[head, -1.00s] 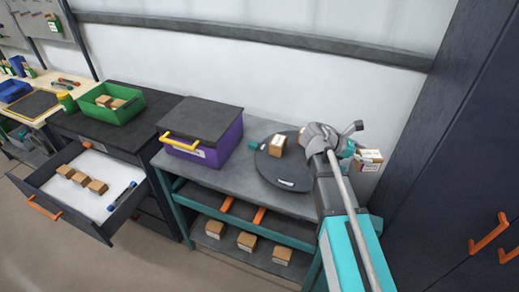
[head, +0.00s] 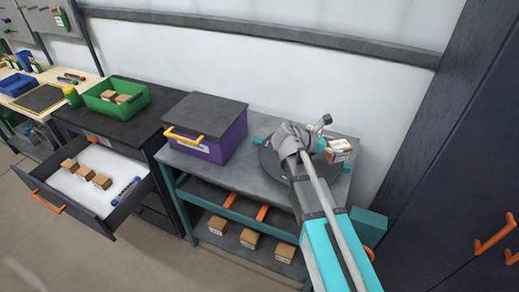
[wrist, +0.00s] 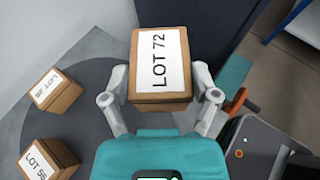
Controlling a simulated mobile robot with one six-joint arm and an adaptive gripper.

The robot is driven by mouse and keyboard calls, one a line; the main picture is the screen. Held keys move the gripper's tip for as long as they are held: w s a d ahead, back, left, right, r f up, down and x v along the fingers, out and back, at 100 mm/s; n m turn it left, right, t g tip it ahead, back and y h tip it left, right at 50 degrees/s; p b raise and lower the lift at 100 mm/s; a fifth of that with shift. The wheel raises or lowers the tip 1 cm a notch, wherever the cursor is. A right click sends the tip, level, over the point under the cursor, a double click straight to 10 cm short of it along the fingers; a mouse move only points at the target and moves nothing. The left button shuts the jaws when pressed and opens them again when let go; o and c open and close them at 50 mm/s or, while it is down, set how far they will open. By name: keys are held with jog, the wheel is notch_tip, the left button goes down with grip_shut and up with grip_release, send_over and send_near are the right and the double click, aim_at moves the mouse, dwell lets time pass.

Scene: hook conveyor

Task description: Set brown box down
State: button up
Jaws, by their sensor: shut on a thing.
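My gripper (wrist: 160,95) is shut on a brown box (wrist: 160,93) with a white label reading LOT 72, one finger on each side. The held box also shows in the head view (head: 337,151), right of the gripper, near the right end of the grey table (head: 235,172). In the wrist view it overlaps the right part of a dark round disc (wrist: 95,80); its height above the disc is unclear. Two other labelled brown boxes sit on the disc, one at upper left (wrist: 55,91) and one marked LOT 56 (wrist: 47,160) at lower left. My arm hides them in the head view.
A purple box (head: 213,140) with a dark lid and yellow handle stands left of the disc. Several brown boxes lie on the lower shelf (head: 250,238). An open drawer (head: 75,210) holds more boxes. A dark cabinet (head: 465,190) stands at right.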

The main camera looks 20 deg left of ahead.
jog(key=s+a+f+n+t+y+b, duration=0.1)
jog(key=s+a+n+t+y, duration=0.1)
jog(key=a, duration=0.9)
jog(key=s+a+f+n+t+y+b, duration=0.1)
jog(key=s+a+n+t+y, duration=0.1)
jog(key=s+a+n+y, duration=0.2)
jog(key=s+a+f+n+t+y+b, duration=0.1)
jog(key=s+a+n+y, duration=0.3)
jog(key=a, duration=1.6)
jog(key=s+t, duration=0.1)
jog(key=s, duration=0.3)
jog(key=shift+f, duration=0.15)
jog(key=shift+a, duration=0.1)
jog(key=b, duration=0.9)
send_over(239, 167)
notch_tip(239, 167, down, 9)
jog(key=shift+s, duration=0.35)
jog(key=shift+f, duration=0.1)
jog(key=shift+w+f+b, duration=0.4)
jog(key=shift+f+b, duration=0.45)
jog(key=shift+b, duration=0.2)
jog(key=shift+f+b, duration=1.1)
jog(key=shift+b, duration=0.05)
